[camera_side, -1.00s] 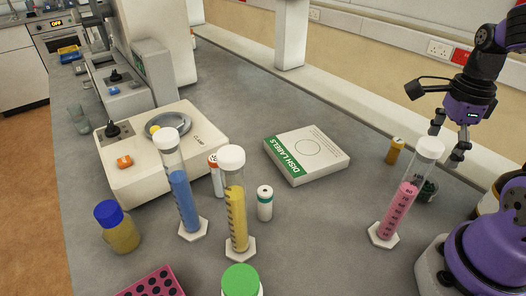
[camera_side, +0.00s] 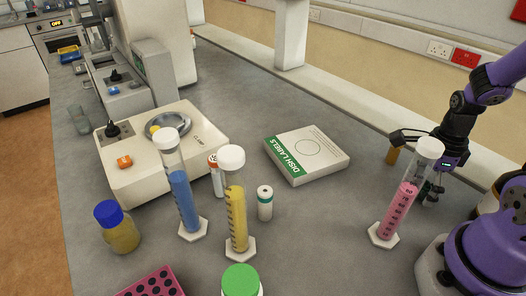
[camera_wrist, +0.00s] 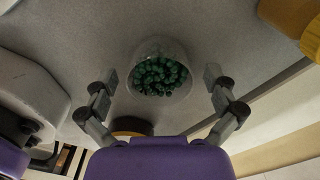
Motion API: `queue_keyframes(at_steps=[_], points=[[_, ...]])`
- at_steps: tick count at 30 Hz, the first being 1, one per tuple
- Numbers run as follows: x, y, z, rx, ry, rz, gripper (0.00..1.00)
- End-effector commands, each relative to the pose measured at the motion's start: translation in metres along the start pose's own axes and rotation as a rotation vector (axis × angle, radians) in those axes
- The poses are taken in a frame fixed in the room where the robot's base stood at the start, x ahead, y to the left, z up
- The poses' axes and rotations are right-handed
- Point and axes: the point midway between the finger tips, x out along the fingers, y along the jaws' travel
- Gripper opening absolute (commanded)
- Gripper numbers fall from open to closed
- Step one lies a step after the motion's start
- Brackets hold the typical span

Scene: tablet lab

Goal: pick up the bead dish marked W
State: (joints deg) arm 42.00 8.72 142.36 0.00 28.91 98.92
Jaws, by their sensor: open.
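A clear round dish of dark green beads (camera_wrist: 160,77) sits on the bench in the wrist view, between the two fingers of my gripper (camera_wrist: 161,80). The fingers are open, with a gap to the dish on both sides. No W mark can be made out on it. In the side view my gripper (camera_side: 432,188) is low over the bench behind the pink measuring cylinder (camera_side: 398,212). The dish is mostly hidden there by the fingers and the cylinder.
The pink cylinder stands close in front of my gripper. An amber bottle (camera_side: 392,156) stands just behind it. A dish labels box (camera_side: 307,153), a white vial (camera_side: 265,204), and blue (camera_side: 182,195) and yellow (camera_side: 237,215) cylinders stand further left. The bench between box and pink cylinder is clear.

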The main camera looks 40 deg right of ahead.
Motion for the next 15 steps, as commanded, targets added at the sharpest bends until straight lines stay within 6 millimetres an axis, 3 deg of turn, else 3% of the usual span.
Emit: queue_keyframes(at_steps=[2,3,5,6,7,15], points=[[-0.0002,0.0,0.0,0.0,0.0,0.0,1.0],[-0.0003,0.0,0.0,0.0,0.0,0.0,0.9],[-0.0004,0.0,0.0,0.0,0.0,0.0,0.6],[-0.0004,0.0,0.0,0.0,0.0,0.0,0.4],[-0.0004,0.0,0.0,0.0,0.0,0.0,0.3],[-0.0005,0.0,0.0,0.0,0.0,0.0,0.28]])
